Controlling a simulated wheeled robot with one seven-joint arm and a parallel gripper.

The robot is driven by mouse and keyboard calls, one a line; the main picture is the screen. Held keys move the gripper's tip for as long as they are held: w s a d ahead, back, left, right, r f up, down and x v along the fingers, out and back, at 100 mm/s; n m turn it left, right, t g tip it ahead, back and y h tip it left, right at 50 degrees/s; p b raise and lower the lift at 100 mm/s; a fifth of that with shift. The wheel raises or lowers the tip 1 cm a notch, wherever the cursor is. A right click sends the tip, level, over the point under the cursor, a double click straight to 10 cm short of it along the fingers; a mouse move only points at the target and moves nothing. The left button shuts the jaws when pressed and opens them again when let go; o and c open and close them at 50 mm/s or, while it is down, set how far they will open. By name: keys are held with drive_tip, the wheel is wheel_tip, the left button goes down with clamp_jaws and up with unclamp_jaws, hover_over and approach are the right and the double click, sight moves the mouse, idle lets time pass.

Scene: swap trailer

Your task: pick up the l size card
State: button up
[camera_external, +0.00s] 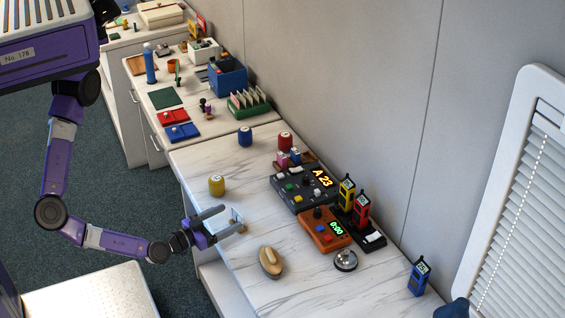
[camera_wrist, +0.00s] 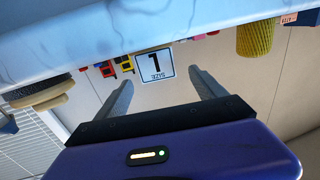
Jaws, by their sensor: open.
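The L size card (camera_wrist: 154,65) is a small white card with a dark border and the words "SIZE L", seen upside down in the wrist view. In the external view the card (camera_external: 237,217) stands upright near the left edge of the marble-look counter (camera_external: 205,158). My gripper (camera_external: 233,218) is open, with a finger on each side of the card and gaps between. In the wrist view my gripper (camera_wrist: 160,80) has the card between and just ahead of its fingertips. I cannot tell how deep the card sits between them.
A yellow spool (camera_external: 217,186) stands behind my gripper. A wooden-backed brush (camera_external: 271,262) lies in front and to the right. A bell (camera_external: 345,260), an orange timer box (camera_external: 325,230) and a dark "A 23" display box (camera_external: 302,187) stand farther right. The counter around the card is clear.

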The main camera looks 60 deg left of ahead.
sight(237, 213)
drive_tip(key=w, duration=0.4)
drive_tip(key=w+a+p, duration=0.1)
drive_tip(key=w, duration=0.2)
drive_tip(key=shift+w+r, duration=0.1)
drive_tip(key=c, duration=1.4)
drive_tip(key=shift+c, duration=0.2)
drive_tip(key=shift+r, duration=0.1)
